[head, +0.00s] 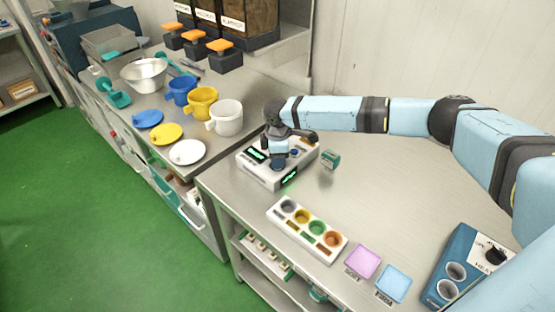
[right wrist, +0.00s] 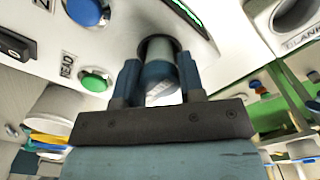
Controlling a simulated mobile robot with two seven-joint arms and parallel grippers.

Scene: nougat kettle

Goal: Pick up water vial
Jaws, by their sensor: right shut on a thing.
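My right gripper (head: 279,158) is over the white instrument (head: 250,168) with green displays, on the steel table. In the right wrist view its two fingers (right wrist: 160,85) are shut on a small vial with a dark blue body or cap (right wrist: 160,72). The vial's far end is at a round dark socket in the instrument's panel (right wrist: 115,45); I cannot tell how deep it sits. Which liquid it holds cannot be read. A small green-marked container (head: 331,158) stands apart, right of the instrument. My left gripper is not in view.
A white rack with coloured round wells (head: 290,228), a pink pad (head: 362,262), a blue pad (head: 394,284) and a blue heater box (head: 448,262) are in front. Cups (head: 226,118) and lids (head: 187,152) stand on the left counter. The table's middle right is clear.

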